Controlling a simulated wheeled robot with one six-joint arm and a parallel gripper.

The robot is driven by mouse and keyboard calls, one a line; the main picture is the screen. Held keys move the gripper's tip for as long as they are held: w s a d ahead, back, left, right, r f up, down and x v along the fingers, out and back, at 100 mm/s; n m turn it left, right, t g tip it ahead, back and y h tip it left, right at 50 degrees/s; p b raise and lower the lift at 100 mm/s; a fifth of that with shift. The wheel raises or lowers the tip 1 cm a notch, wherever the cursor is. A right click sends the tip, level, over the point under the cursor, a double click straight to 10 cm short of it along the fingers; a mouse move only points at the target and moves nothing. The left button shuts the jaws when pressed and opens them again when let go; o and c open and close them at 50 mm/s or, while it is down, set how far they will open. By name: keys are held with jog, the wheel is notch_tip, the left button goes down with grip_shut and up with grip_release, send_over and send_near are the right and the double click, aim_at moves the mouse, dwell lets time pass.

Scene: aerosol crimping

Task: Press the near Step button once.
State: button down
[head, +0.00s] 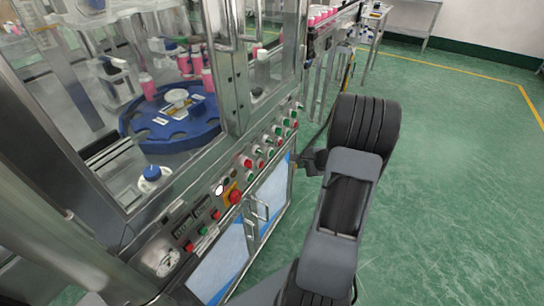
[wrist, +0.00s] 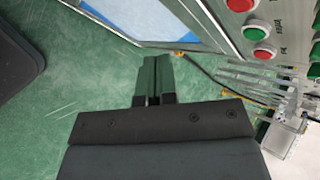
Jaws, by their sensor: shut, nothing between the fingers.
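The machine's sloped control panel (head: 222,205) carries rows of red and green buttons with labels too small to read, so I cannot tell which one is the near Step button. Several buttons show in the head view, including a red one (head: 246,162) and a green one (head: 249,177). In the wrist view a red button (wrist: 264,55) and a green button (wrist: 254,33) sit at the upper right. My gripper (wrist: 157,62) is shut and empty, its fingertips apart from the panel, to the left of and below these buttons in that view. In the head view it is beside the cabinet's right side, partly hidden.
Cabinet doors with handles (head: 259,210) are below. A blue turntable (head: 170,132) with pink cans is behind glass. Green floor (head: 450,180) is free at right. In the wrist view cables and metal parts (wrist: 270,85) lie at right.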

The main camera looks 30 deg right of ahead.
aim_at(271, 153)
jog(key=shift+d, duration=0.1)
dwell(0.3)
jog(key=w+a, duration=0.4)
jog(key=w, duration=0.3)
jog(key=shift+w, duration=0.35)
jog(key=shift+w+a+f, duration=0.1)
jog(key=shift+w+a, duration=0.1)
dwell(2.0)
jog(key=shift+w+a, duration=0.1)
jog(key=shift+w, duration=0.1)
